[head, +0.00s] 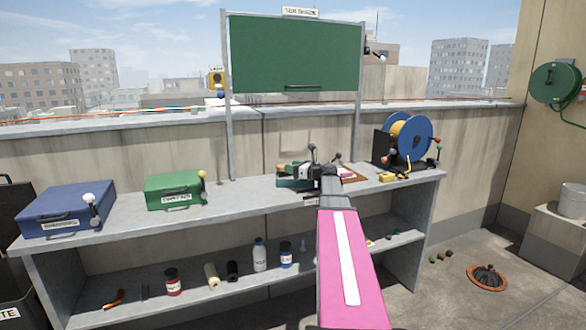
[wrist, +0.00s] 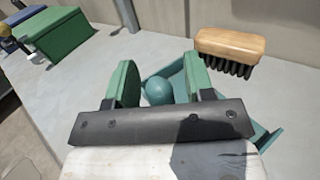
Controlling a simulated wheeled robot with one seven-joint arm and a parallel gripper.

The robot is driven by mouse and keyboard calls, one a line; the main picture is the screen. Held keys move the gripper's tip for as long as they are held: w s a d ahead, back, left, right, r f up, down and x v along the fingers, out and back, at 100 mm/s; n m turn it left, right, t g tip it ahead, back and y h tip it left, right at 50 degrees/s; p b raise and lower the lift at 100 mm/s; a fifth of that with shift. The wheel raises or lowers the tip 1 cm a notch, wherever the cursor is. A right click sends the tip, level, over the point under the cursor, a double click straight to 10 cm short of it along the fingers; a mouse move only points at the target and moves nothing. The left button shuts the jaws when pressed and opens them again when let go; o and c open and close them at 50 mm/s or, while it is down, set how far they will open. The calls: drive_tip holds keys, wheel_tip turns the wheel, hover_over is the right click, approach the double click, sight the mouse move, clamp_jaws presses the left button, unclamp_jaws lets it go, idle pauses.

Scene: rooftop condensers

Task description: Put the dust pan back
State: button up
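The teal dust pan (wrist: 268,138) lies on the grey bench top, partly hidden behind my gripper; in the head view it shows as a teal shape (head: 292,184) left of my wrist. A round teal knob (wrist: 158,91), seemingly the pan's, shows between my fingers. My gripper (wrist: 161,78) is open, with a green-padded finger on each side of the knob and a visible gap at least on the right. Whether it is level with the knob is unclear. In the head view my gripper (head: 322,174) is small, over the bench.
A wooden brush (wrist: 230,48) with dark bristles is close on the right. A green box (head: 174,190) and blue box (head: 66,209) stand to the left. A blue cable reel (head: 415,133) stands to the right. Bottles (head: 259,255) line the lower shelf. A green board (head: 296,54) rises behind.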

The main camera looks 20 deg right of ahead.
drive_tip(key=shift+r, duration=0.2)
drive_tip(key=v, duration=1.2)
drive_tip(key=shift+s+f, duration=0.1)
drive_tip(key=shift+s, duration=0.05)
